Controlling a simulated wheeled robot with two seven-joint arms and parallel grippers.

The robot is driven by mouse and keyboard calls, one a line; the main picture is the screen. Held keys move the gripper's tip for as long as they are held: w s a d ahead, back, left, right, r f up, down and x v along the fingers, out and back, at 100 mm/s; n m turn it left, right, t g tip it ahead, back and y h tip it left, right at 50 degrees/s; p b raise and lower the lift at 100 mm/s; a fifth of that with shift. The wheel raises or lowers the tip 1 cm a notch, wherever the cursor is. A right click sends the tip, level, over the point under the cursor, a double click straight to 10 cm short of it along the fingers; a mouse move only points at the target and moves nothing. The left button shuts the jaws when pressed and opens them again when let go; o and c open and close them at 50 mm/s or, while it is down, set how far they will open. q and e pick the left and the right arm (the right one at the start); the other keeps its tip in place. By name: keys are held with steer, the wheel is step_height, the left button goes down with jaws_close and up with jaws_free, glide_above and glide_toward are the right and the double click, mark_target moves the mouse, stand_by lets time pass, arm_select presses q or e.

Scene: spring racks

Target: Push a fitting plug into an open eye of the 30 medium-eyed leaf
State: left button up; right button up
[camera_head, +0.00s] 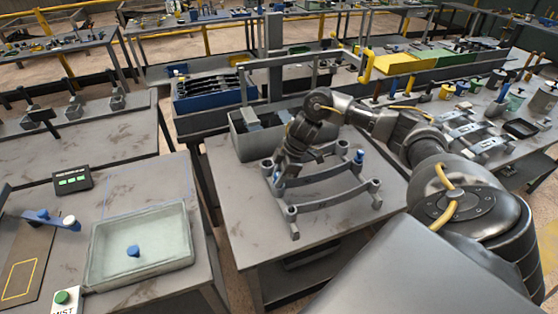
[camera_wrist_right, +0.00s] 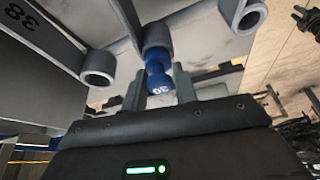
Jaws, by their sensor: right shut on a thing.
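Grey curved leaves (camera_head: 335,198) with round eyes lie on the middle table. My right gripper (camera_head: 279,180) reaches down at their left side. In the right wrist view its two fingers (camera_wrist_right: 160,90) are shut on a blue plug (camera_wrist_right: 158,80) marked 30. The plug's far end is at a grey eye (camera_wrist_right: 157,36), lined up with it; I cannot tell how deep it sits. Two other eyes, a left one (camera_wrist_right: 98,65) and a right one (camera_wrist_right: 247,15), look open. Another blue plug (camera_head: 358,158) stands at the leaves' right side. My left gripper is not in view.
A clear tray (camera_head: 185,245) on the left table holds a blue piece (camera_head: 133,250). The table front (camera_head: 255,255) is bare.

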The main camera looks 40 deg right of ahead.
steer(key=shift+f, duration=0.2)
steer(key=o, duration=0.9)
steer(key=shift+o, duration=0.5)
steer(key=o, duration=0.4)
steer(key=shift+r, duration=0.15)
step_height(320, 180, up, 7)
steer(key=p, duration=0.7)
steer(key=shift+p, duration=0.3)
